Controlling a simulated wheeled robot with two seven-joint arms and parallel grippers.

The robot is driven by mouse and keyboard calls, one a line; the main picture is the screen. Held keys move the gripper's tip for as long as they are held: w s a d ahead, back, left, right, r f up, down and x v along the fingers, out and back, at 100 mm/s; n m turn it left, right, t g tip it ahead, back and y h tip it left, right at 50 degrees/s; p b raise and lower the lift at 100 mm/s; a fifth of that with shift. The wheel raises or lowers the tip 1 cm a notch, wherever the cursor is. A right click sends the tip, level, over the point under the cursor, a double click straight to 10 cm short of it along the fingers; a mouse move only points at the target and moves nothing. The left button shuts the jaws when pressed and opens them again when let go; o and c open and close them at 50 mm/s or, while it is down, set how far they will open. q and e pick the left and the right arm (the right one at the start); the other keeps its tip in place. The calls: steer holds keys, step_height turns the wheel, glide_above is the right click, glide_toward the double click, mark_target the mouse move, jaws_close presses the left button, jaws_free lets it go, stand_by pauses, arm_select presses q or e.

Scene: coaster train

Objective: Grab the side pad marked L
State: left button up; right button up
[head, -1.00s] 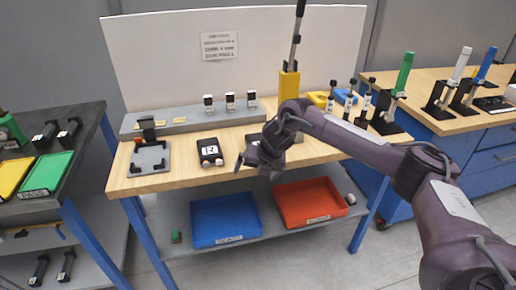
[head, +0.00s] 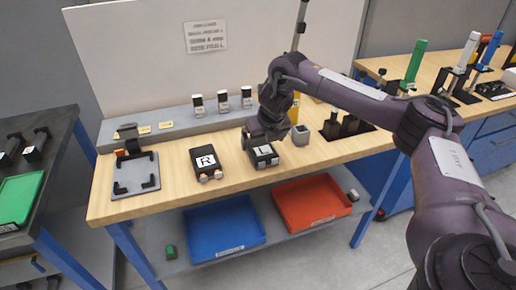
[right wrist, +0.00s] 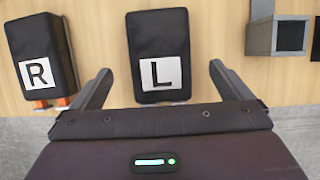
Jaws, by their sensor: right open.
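The side pad marked L (right wrist: 159,52) is a black block with a white L label, lying on the wooden table. It also shows in the head view (head: 264,154), partly covered by my right gripper. My right gripper (right wrist: 157,80) is open, with one finger on each side of the near part of the L pad; gaps show between pad and fingers. In the head view my right gripper (head: 262,137) is over the pad. A similar black pad marked R (head: 206,161) lies to the left; it shows in the right wrist view (right wrist: 40,58) too. My left gripper is not seen.
A grey square holder (head: 299,135) stands close to the right of the L pad. A grey plate with black brackets (head: 136,175) lies at the table's left. Blue (head: 225,228) and red (head: 312,204) bins sit on the shelf below. Bare wood separates the pads.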

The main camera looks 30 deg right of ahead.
mark_target(261, 146)
steer(key=shift+p+x, duration=0.4)
steer(key=shift+x, duration=0.5)
steer(key=x, duration=0.2)
steer(key=shift+w+f, duration=0.25)
steer(key=shift+f, duration=0.1)
steer(key=shift+w+d+f, duration=0.1)
steer(key=shift+w+f, duration=0.1)
steer(key=shift+f, duration=0.1)
steer(key=c, duration=1.2)
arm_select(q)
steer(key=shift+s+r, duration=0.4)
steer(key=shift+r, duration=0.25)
arm_select(e)
steer(key=shift+c, duration=0.4)
steer(key=shift+r, duration=0.1)
